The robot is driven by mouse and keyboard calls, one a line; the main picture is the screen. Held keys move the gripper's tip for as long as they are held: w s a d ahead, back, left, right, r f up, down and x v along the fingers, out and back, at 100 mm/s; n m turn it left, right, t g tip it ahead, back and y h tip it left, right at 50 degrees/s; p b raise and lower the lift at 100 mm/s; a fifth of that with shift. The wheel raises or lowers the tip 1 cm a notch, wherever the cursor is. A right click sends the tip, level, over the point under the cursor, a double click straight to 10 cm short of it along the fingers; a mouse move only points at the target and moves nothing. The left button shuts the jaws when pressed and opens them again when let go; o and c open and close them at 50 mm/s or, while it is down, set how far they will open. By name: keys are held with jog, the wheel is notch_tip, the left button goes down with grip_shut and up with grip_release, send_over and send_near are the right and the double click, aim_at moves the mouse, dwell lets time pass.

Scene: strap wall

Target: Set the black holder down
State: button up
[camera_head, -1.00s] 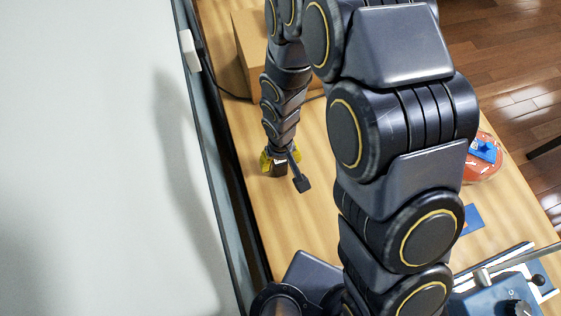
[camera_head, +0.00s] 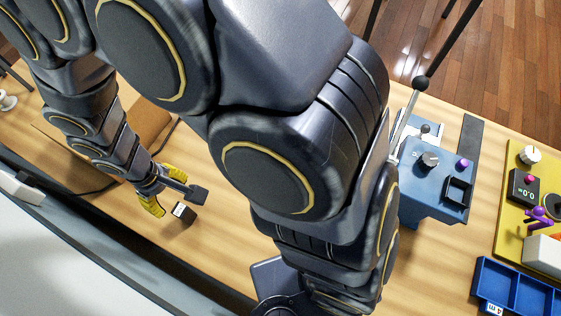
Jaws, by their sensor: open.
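The black holder (camera_head: 181,213) looks like a small dark block with a white mark on its top, and it rests on the wooden table (camera_head: 225,240). My gripper (camera_head: 162,188) has yellow fingertips, which are spread apart and empty. The fingertips are just left of and above the holder in the picture, with a small visible gap to it. A dark flat paddle-like part on a thin rod sticks out from my gripper, close above the holder.
A brown box (camera_head: 147,122) stands behind my wrist, with a black cable beside it. A blue device (camera_head: 425,182) with knobs and a lever stands to the right. A blue tray (camera_head: 515,290) and yellow panel (camera_head: 513,215) are farther right. Bare table surrounds the holder.

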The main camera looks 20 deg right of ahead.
jog(key=d+r+m, duration=0.5)
jog(key=d+r, duration=0.5)
jog(key=d, duration=0.5)
jog(key=s+d+r+m+g, duration=0.1)
jog(key=s+d+r+m, duration=0.2)
jog(key=s, duration=0.7)
jog(key=d+r, duration=0.2)
jog(key=d, duration=0.2)
jog(key=shift+s+d+r+m+g, duration=0.15)
jog(key=shift+s+r+m+g, duration=0.2)
jog(key=shift+r+m+g, duration=0.05)
